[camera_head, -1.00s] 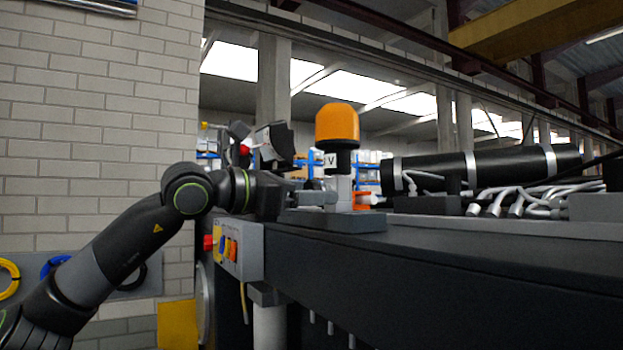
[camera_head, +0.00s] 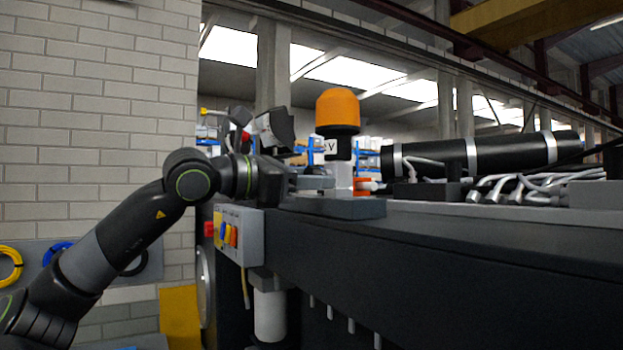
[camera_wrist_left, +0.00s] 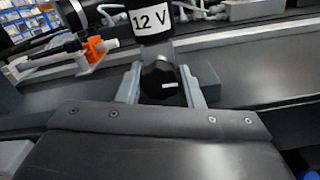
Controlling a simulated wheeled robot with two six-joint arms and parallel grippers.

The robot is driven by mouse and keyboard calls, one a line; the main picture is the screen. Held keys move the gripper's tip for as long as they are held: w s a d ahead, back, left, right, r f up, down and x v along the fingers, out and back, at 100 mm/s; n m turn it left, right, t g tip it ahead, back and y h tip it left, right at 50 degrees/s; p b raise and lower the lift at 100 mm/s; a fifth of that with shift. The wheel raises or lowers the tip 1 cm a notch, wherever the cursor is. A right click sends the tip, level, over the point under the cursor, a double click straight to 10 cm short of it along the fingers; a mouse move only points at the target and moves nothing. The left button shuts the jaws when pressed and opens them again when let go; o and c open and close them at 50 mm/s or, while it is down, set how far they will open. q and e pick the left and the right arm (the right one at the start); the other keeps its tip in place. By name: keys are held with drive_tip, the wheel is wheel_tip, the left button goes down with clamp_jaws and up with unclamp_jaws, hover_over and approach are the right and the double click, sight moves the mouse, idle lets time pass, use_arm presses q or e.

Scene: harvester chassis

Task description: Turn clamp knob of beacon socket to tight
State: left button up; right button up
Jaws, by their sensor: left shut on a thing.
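The orange beacon (camera_head: 338,110) stands upright on the socket at the chassis edge, with a black part below it that reads "12 V" in the left wrist view (camera_wrist_left: 150,22). The black clamp knob (camera_wrist_left: 160,84), with a white mark pointing right, sits below that label in the left wrist view. My left gripper (camera_wrist_left: 160,92) has one finger on each side of the knob and is shut on it. In the head view my left gripper (camera_head: 312,180) reaches the socket from the left, and the knob is hidden there. My right gripper is out of view.
A grey box with coloured buttons (camera_head: 238,236) hangs at the chassis end, below my left wrist. A long black cylinder (camera_head: 480,154) and white hoses (camera_head: 535,190) lie right of the beacon. An orange connector (camera_wrist_left: 95,52) sits left of the socket.

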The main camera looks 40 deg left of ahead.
use_arm(q)
drive_tip(key=m, duration=0.5)
drive_tip(key=shift+m, duration=0.4)
drive_tip(key=m, duration=0.6)
drive_tip(key=shift+m, duration=0.3)
drive_tip(key=m, duration=1.1)
drive_tip(key=o, duration=1)
drive_tip(key=shift+r, duration=0.1)
drive_tip(key=shift+c, duration=0.2)
